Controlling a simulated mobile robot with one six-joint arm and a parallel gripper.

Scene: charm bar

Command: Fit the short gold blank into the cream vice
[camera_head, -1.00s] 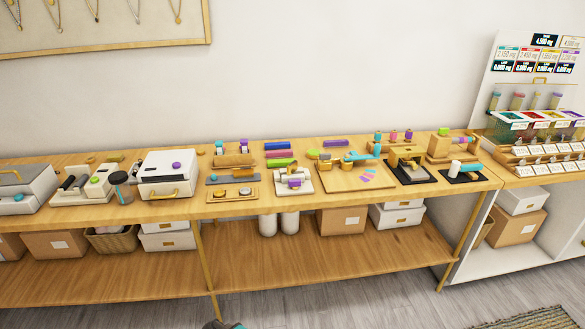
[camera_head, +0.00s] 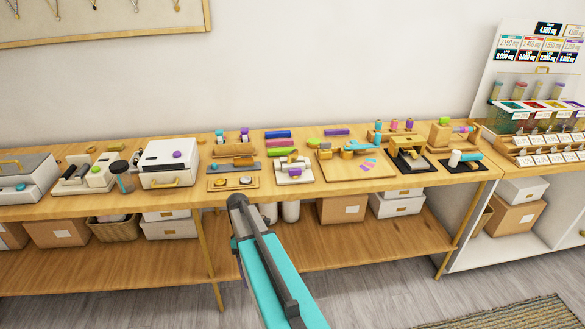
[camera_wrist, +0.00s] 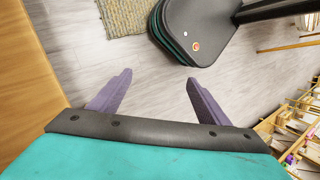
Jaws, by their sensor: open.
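I cannot tell which is the short gold blank. My teal arm rises from the bottom of the head view in front of the bench; its fingertips are not clear there. In the wrist view my gripper (camera_wrist: 160,76) has its two purple fingers apart, with nothing between them and the floor beyond.
Blue, pink and green bars (camera_head: 278,143) lie behind the vice. A wooden tray with two round dishes (camera_head: 233,188) is left of it. The wooden board (camera_head: 345,174) and a black-based press (camera_head: 410,160) are to the right. A lower shelf (camera_head: 300,238) holds boxes.

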